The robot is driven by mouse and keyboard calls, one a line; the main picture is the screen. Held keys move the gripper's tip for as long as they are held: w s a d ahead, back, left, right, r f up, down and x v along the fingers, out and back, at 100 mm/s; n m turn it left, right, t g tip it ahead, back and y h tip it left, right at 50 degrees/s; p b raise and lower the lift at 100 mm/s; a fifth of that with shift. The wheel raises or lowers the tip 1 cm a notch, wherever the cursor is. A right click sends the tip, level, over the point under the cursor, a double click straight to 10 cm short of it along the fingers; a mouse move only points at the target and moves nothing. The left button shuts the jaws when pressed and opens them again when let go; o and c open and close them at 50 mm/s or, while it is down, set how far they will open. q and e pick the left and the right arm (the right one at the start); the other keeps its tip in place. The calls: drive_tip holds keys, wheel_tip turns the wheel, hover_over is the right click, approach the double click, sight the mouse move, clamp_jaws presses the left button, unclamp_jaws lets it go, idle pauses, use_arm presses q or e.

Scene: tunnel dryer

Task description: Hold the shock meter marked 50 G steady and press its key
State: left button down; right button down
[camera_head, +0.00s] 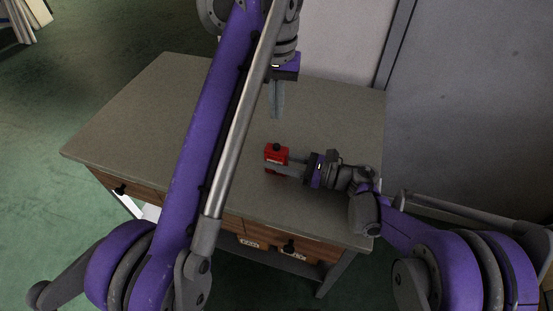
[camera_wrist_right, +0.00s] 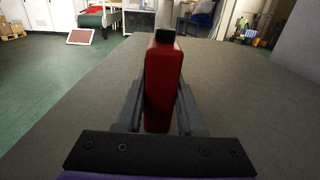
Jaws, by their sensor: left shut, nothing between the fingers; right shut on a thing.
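The shock meter (camera_head: 275,151) is a small red block with a dark key on top. It stands on the grey table (camera_head: 130,130), near the middle of its right half. My right gripper (camera_head: 279,168) is shut on it from the right. In the right wrist view the red shock meter (camera_wrist_right: 163,85) stands upright between the two fingers, its black key (camera_wrist_right: 165,36) on top. The 50 G marking cannot be read in either view. My left gripper (camera_head: 276,114) points down above the table, beyond and above the shock meter in the picture, shut and empty, apart from the key.
The table top around the shock meter is clear. A grey wall or panel (camera_head: 460,110) stands at the right. Green floor (camera_head: 50,220) lies to the left.

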idle(0.4)
use_arm(q)
drive_tip(key=n+t+h, duration=0.2)
drive_tip(key=n, duration=0.5)
drive_tip(key=n+t+h, duration=0.2)
drive_tip(key=n, duration=0.4)
drive_tip(key=a+r+n+t+h, duration=0.1)
drive_tip(key=n+t+h, duration=0.1)
drive_tip(key=n, duration=0.5)
drive_tip(key=shift+s+n+t, duration=0.3)
drive_tip(key=shift+t, duration=0.1)
drive_tip(key=shift+f, duration=0.1)
hover_over(272, 151)
drive_tip(key=shift+f, duration=4.3)
drive_tip(key=shift+f, duration=0.4)
